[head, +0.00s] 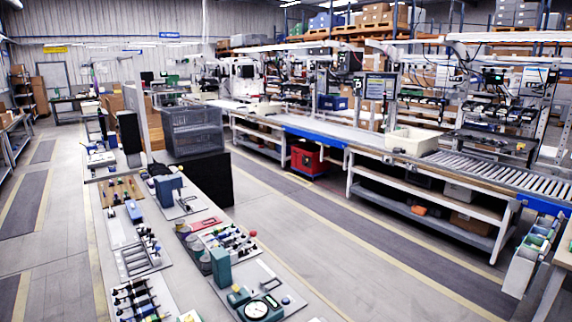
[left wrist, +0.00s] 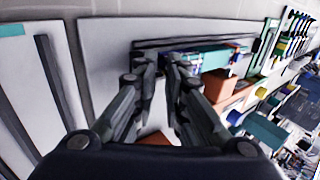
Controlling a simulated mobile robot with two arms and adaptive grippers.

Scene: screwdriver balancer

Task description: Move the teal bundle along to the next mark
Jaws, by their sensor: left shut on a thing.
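In the left wrist view, my left gripper (left wrist: 161,64) is shut, its two dark fingers close together at the left end of a teal, block-like bundle (left wrist: 228,57). The fingers hide the exact place of contact. Small blue and white parts show between the fingertips and the teal part. The bundle lies along a dark rail-like bar on a pale board (left wrist: 105,60). No mark can be made out there. Neither gripper shows in the head view, and I cannot tell which item there is this bundle.
In the head view, a long bench carries several pale boards (head: 137,262) with tools, a teal box (head: 220,268) and a round gauge (head: 257,310). Grey bins (head: 193,130) stand farther back. A clear aisle (head: 320,235) separates the bench from the roller conveyor (head: 515,183).

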